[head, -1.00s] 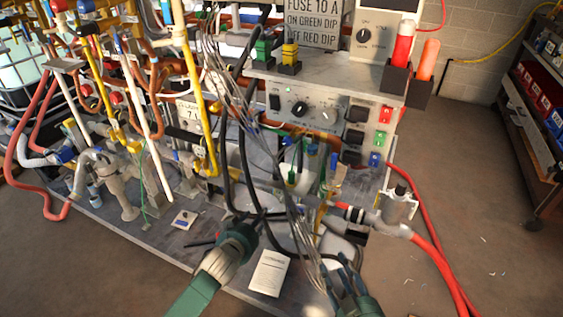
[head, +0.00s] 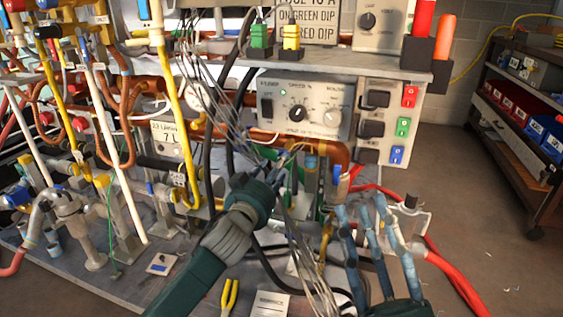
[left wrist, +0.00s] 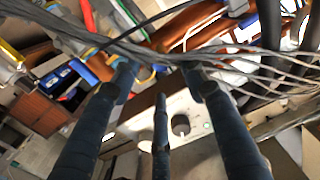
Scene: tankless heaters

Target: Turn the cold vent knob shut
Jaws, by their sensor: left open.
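No knob can be told for certain as the cold vent knob. A black-and-white dial knob (head: 298,113) sits on the grey control panel, with a paler knob (head: 333,117) right of it. A dark round knob (left wrist: 181,126) on a pale panel shows beyond the fingers in the left wrist view. My left gripper (head: 268,176) is below the control panel among loose grey wires, its fingers partly hidden. In the left wrist view its fingers (left wrist: 158,80) are spread, with wires crossing by the tips. My right gripper (head: 362,212) is at lower right, fingers spread and apparently empty.
Hanging grey wires (head: 222,110) and black hoses crowd the space by my left gripper. Yellow and copper pipes with red knobs (head: 78,124) stand left. Yellow-handled pliers (head: 229,294) lie at the front. A shelf with bins (head: 520,120) stands right, beyond open floor.

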